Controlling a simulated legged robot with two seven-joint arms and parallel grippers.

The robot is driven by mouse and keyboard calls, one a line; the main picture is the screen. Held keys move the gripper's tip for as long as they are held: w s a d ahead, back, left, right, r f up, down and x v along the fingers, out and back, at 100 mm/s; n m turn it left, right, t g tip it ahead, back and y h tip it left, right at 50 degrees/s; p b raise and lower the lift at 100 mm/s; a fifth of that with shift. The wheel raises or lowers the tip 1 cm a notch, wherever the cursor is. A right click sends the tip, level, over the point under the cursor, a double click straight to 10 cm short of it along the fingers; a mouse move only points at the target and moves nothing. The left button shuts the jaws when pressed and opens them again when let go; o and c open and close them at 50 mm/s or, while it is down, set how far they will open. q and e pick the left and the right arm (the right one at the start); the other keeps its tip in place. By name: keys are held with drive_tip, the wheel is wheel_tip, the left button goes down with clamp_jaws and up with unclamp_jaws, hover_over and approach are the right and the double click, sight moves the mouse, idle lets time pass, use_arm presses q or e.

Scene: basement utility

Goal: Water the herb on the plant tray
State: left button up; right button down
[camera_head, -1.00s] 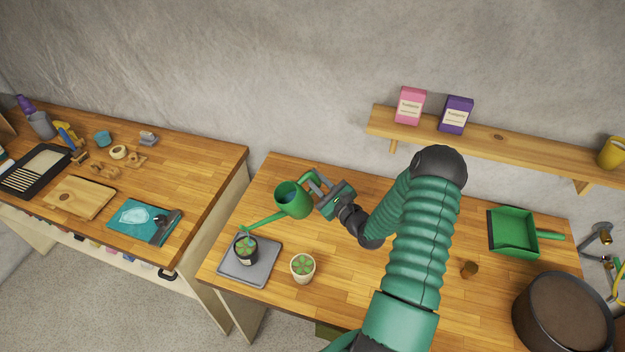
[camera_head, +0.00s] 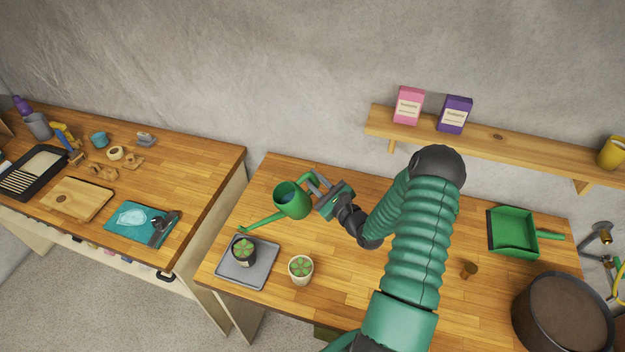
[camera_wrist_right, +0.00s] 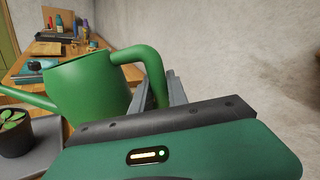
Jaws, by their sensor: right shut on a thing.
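My right gripper (camera_head: 322,190) is shut on the handle of the green watering can (camera_head: 291,201). The can's long spout points left, its tip above the back edge of the grey plant tray (camera_head: 262,279). A herb in a dark pot (camera_head: 243,250) stands on the tray, below and near the spout tip. In the right wrist view the can (camera_wrist_right: 88,92) fills the left middle, with the dark-potted herb (camera_wrist_right: 14,135) at the left edge. No water stream shows from the spout now. My left gripper is out of view.
A second plant in a pale pot (camera_head: 301,269) stands on the table just right of the tray. A wooden shelf (camera_head: 480,143) holds seed boxes above.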

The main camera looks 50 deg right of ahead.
drive_tip(key=shift+a+r, duration=0.4)
drive_tip(key=shift+r, duration=0.1)
drive_tip(key=shift+f, duration=0.45)
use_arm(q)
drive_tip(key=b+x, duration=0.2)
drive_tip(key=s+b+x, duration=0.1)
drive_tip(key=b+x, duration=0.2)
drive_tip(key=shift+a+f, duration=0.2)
use_arm(e)
wheel_tip(320, 180, down, 10)
drive_tip(key=m, duration=0.5)
drive_tip(key=shift+r, duration=0.25)
drive_tip(key=shift+a, duration=0.1)
